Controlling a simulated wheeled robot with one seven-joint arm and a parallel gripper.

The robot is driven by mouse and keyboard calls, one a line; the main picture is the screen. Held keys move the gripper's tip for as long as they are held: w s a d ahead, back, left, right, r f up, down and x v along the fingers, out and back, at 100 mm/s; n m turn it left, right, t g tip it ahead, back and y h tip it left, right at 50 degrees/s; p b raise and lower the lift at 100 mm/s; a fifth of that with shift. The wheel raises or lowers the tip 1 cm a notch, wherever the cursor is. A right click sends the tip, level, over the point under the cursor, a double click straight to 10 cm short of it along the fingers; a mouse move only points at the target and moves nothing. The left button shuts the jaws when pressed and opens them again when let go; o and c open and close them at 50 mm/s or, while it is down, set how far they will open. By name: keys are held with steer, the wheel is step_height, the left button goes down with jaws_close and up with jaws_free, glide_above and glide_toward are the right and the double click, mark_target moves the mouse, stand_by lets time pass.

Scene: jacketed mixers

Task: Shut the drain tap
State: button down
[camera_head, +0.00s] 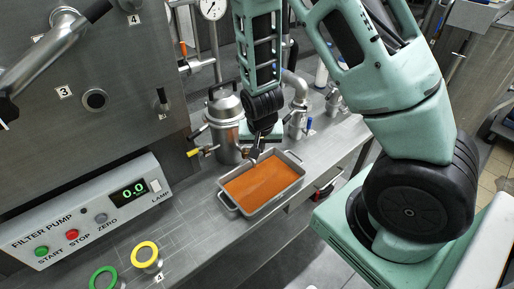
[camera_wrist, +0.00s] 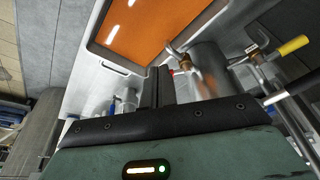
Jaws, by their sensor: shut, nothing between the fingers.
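A steel lidded vessel (camera_head: 226,125) stands on the bench, and its polished side shows in the wrist view (camera_wrist: 207,70). A small metal tap (camera_wrist: 177,52) sticks out low from it, with its end by the rim of a tray (camera_wrist: 118,68) of orange liquid. A valve with a yellow handle (camera_head: 194,152) is on the vessel's left; it also shows in the wrist view (camera_wrist: 292,46). My gripper (camera_head: 256,143) is shut and empty, close beside the vessel above the tray's back edge. In the wrist view its fingers (camera_wrist: 160,82) point toward the tap; contact is unclear. A small red spot shows beside them.
The tray (camera_head: 222,197) of orange liquid stands at the bench front. A filter pump panel (camera_head: 88,220) reads 0.0 at the left. Yellow (camera_head: 145,254) and green (camera_head: 104,278) rings lie nearby. Pipes and a blue-handled valve (camera_head: 309,124) are behind, right.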

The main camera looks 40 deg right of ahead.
steer(key=w+d+f+p, duration=0.3)
steer(key=w+f, duration=0.1)
steer(key=f, duration=0.1)
steer(key=shift+w+f, duration=0.25)
steer(key=shift+f, duration=0.15)
steer(key=shift+w+d+n+b, duration=0.15)
steer(key=shift+d+n+b, duration=0.35)
steer(key=shift+n, duration=0.2)
steer(key=shift+w+d+n+t+y+b, duration=0.1)
steer(key=shift+w+d+n+y+b, duration=0.25)
steer(key=shift+n, duration=0.7)
steer(key=shift+w+d+n+t+y+b, duration=0.1)
steer(key=shift+w+d+n+y+b, duration=0.25)
steer(key=shift+n, duration=0.65)
steer(key=shift+w+d+n+t+y+b, duration=0.1)
steer(key=shift+w+d+n+y+b, duration=0.25)
steer(key=shift+n, duration=0.7)
steer(key=shift+a, duration=0.1)
steer(key=shift+s, duration=0.15)
